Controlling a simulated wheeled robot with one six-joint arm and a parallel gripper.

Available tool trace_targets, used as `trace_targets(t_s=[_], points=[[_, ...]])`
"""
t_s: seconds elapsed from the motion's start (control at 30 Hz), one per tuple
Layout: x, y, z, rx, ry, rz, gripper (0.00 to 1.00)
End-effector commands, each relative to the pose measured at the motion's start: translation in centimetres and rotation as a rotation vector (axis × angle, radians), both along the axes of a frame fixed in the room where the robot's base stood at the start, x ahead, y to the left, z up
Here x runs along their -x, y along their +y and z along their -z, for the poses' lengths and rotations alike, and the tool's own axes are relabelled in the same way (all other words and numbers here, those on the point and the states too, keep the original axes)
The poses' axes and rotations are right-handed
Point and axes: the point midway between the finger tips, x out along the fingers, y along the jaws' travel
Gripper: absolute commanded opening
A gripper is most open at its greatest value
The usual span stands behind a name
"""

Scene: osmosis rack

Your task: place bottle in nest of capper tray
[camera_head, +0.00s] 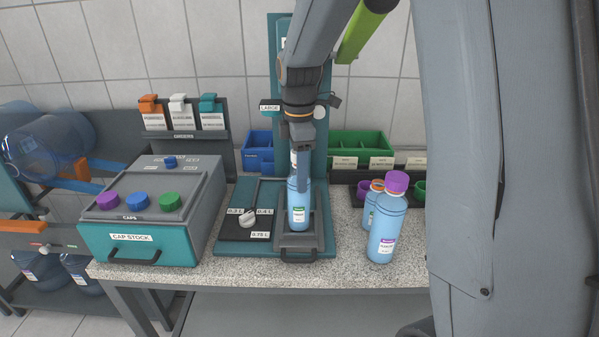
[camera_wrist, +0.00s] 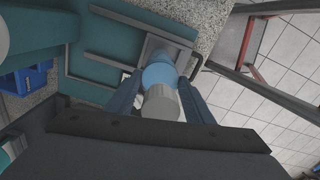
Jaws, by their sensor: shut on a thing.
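A blue bottle (camera_head: 298,208) with a green-and-white label stands upright at the capper tray (camera_head: 318,238), over its nest. My gripper (camera_head: 303,180) comes down from above and is shut on the bottle's upper part, which the fingers partly hide. In the wrist view my gripper (camera_wrist: 161,104) has a finger on each side of the bottle (camera_wrist: 160,76), with the grey tray (camera_wrist: 178,42) beneath it. I cannot tell whether the bottle's base touches the nest floor.
A purple-capped bottle (camera_head: 387,222) and a smaller orange-capped bottle (camera_head: 371,205) stand right of the capper. The cap stock box (camera_head: 140,240) is on the left. A size knob (camera_head: 247,217) sits left of the tray. Green bins (camera_head: 362,143) stand behind.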

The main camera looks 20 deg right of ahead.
Motion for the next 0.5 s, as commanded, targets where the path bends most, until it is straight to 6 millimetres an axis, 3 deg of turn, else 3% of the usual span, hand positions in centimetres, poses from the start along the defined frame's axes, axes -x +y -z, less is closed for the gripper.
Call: trace_targets(t_s=[0.43,0.47,0.5], points=[[-0.03,0.07,0.73,0.0,-0.001,-0.001,0.0],[0.0,0.06,0.76,0.0,0.0,-0.001,0.51],[0.0,0.06,0.74,0.0,0.0,-0.001,0.58]])
